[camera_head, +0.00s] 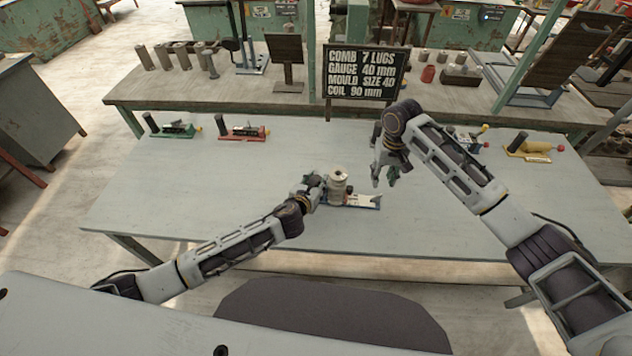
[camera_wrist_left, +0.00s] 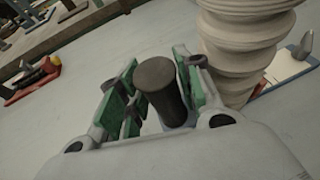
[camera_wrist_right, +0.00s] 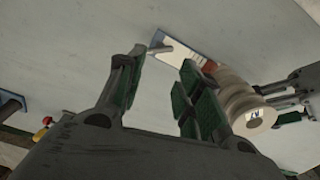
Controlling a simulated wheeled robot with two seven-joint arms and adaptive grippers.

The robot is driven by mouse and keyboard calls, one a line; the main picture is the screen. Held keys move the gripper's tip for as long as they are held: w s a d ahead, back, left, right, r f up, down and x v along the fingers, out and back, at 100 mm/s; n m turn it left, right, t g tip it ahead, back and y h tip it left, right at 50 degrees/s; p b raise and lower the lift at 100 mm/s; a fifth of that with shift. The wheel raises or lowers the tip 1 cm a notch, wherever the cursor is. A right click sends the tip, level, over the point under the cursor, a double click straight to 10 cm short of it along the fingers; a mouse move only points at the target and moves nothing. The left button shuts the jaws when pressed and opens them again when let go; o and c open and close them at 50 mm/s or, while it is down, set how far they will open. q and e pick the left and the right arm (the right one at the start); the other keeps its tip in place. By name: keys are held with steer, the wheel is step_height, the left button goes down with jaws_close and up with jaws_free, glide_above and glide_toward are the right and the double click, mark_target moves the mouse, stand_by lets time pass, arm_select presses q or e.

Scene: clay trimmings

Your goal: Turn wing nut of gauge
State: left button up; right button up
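The gauge (camera_head: 362,201) lies on the table, a pale plate with blue edges. A grey wing-shaped piece, apparently its wing nut (camera_head: 377,198), stands at its right end; it also shows in the left wrist view (camera_wrist_left: 303,46) and right wrist view (camera_wrist_right: 160,47). A ribbed tan clay piece (camera_head: 338,184) stands upright by the gauge's left part. My left gripper (camera_head: 313,184) is at the gauge's left end, its green pads closed about a dark upright handle (camera_wrist_left: 160,88). My right gripper (camera_head: 384,180) is open and empty, above the table near the wing nut.
Similar tools stand along the table's far edge: green (camera_head: 178,130), red (camera_head: 243,132) and yellow (camera_head: 530,149). A sign (camera_head: 366,73) behind reads comb 7 lugs, gauge 40 mm, mould size 40, coil 90 mm. The table's left part is clear.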

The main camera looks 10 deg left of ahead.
arm_select(q)
jaws_close()
arm_select(e)
steer(key=shift+c, duration=0.8)
steer(key=n, duration=0.7)
steer(key=r+n, duration=0.1)
steer(key=n, duration=0.7)
steer(key=r+n, duration=0.1)
steer(key=n, duration=0.6)
steer(key=shift+s+a+r+n, duration=0.1)
steer(key=shift+s+a+n, duration=0.2)
steer(key=shift+a, duration=0.1)
